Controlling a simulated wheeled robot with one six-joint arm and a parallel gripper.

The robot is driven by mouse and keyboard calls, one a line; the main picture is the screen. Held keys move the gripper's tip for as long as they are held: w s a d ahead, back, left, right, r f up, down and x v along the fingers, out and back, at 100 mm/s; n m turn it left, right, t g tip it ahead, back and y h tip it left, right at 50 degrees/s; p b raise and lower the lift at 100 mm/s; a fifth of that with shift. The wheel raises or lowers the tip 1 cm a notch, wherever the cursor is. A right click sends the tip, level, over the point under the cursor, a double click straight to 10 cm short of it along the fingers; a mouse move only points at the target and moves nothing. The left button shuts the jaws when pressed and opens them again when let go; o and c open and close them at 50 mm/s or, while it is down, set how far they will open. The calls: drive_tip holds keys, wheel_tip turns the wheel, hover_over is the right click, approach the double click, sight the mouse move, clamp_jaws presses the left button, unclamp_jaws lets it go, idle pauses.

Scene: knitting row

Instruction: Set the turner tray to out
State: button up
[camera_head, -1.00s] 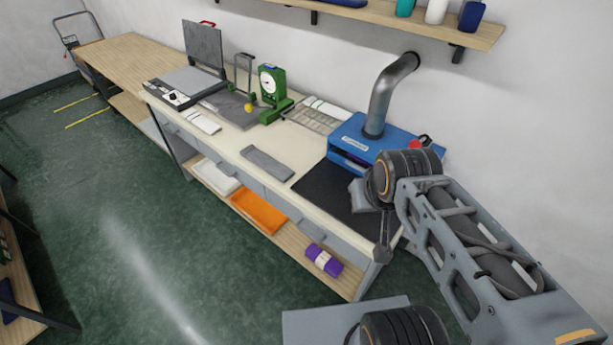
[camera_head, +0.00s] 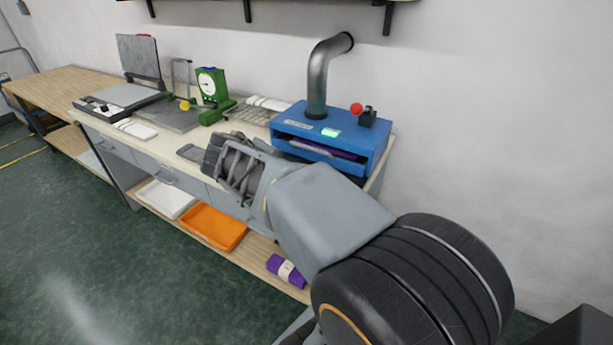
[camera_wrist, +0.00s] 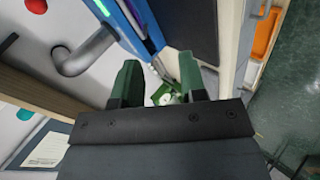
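The turner appears to be the blue box machine (camera_head: 372,147) with a grey bent pipe on top, at the right end of the bench. Its front has a wide slot with a purple item (camera_head: 325,149) inside. I cannot tell the tray's position apart from the slot. The blue machine also shows in the wrist view (camera_wrist: 122,22), ahead and left of my gripper. My gripper (camera_wrist: 160,82) has two dark green fingers, spread apart with nothing between them. In the head view my arm crosses in front of the bench, and the fingers cannot be made out.
A green dial gauge (camera_head: 210,88) and a flat grey press (camera_head: 128,95) stand further left on the bench. A wall shelf hangs above.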

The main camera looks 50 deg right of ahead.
sight(309, 148)
drive_tip(key=w+d+f+h+b, duration=0.2)
drive_tip(key=w+d+f+b, duration=0.1)
drive_tip(key=d, duration=0.4)
drive_tip(key=w+d+f+n+h+b, duration=0.1)
drive_tip(key=w+d+f+h+b, duration=0.1)
drive_tip(key=d, duration=0.6)
drive_tip(key=w+d+f+n+h+b, duration=0.1)
drive_tip(key=w+d+f+h+b, duration=0.1)
drive_tip(key=w+d+f+b, duration=0.2)
drive_tip(key=shift+b+x, duration=1)
drive_tip(key=shift+x, duration=0.7)
drive_tip(key=shift+s, duration=0.15)
clamp_jaws()
